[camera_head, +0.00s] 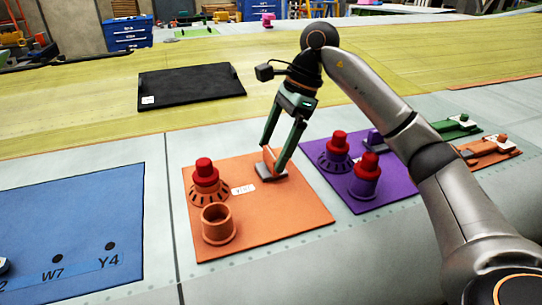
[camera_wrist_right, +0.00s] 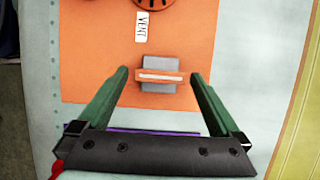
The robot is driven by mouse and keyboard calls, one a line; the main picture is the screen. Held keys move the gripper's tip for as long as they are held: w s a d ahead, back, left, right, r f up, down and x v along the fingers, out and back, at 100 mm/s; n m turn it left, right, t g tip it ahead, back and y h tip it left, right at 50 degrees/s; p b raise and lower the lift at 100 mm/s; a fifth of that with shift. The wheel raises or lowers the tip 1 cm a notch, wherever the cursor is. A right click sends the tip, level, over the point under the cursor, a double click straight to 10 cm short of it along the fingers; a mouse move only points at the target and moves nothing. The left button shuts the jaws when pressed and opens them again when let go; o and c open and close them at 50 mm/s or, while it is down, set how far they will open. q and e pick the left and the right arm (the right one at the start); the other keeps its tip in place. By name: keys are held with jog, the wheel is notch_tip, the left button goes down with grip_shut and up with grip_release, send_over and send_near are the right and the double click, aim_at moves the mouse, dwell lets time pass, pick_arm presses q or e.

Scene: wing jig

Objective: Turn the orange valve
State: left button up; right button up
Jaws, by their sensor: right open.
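The orange valve (camera_head: 267,158) is a small orange bar on a grey base, fixed on the orange board (camera_head: 285,212) near its right side. In the right wrist view the valve (camera_wrist_right: 160,77) lies crosswise between the two fingers. My right gripper (camera_head: 273,158) is open, pointing down at the valve, with one green finger on each side of it. In the wrist view a gap shows between each fingertip and the bar. In the head view the fingers partly hide the valve. My left gripper is not in view.
The orange board also has a red-capped orange knob (camera_head: 205,180), an open orange cup (camera_head: 217,224) and a VENT label (camera_wrist_right: 141,26). A purple board (camera_head: 345,190) with red-capped knobs lies to the right. A blue board (camera_head: 90,220) lies left. A black panel (camera_head: 190,84) lies behind.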

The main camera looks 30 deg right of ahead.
jog(key=shift+x, duration=1)
jog(key=c, duration=1.2)
